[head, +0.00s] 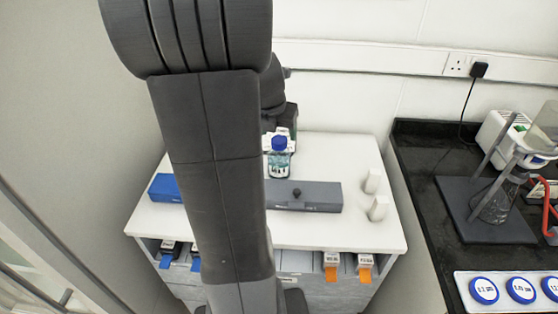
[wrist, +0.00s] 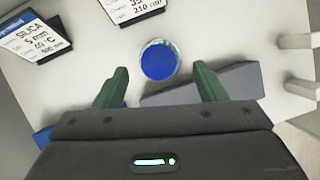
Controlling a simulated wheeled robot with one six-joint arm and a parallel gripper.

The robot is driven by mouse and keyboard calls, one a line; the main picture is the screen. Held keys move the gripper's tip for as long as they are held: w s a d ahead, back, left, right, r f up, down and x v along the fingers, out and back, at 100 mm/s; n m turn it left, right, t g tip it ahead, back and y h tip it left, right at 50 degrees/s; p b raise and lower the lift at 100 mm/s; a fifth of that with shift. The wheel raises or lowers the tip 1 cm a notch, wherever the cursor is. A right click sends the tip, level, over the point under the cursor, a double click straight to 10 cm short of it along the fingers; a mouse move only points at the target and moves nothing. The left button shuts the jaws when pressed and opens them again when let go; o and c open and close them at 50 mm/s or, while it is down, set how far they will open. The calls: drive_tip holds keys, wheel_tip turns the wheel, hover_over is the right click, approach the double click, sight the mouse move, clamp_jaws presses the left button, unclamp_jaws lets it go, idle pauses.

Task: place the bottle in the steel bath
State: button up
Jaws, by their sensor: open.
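The bottle (head: 279,163) is clear with a blue cap and stands upright on the white worktop, behind a long grey box. In the wrist view its blue cap (wrist: 158,58) shows from above, just ahead of and between my fingertips. My gripper (wrist: 160,69) is open, with green fingers spread and nothing held.
A blue box (head: 165,188) lies left of the grey one. White blocks (head: 379,208) stand on the right. Labelled boxes, one reading SILICA (wrist: 38,38), lie near the bottle. A dark bench (head: 425,160) with a stand and flask is at right.

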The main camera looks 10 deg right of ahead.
sight(279, 139)
drive_tip(key=x, duration=0.5)
drive_tip(key=shift+a, duration=0.15)
clamp_jaws()
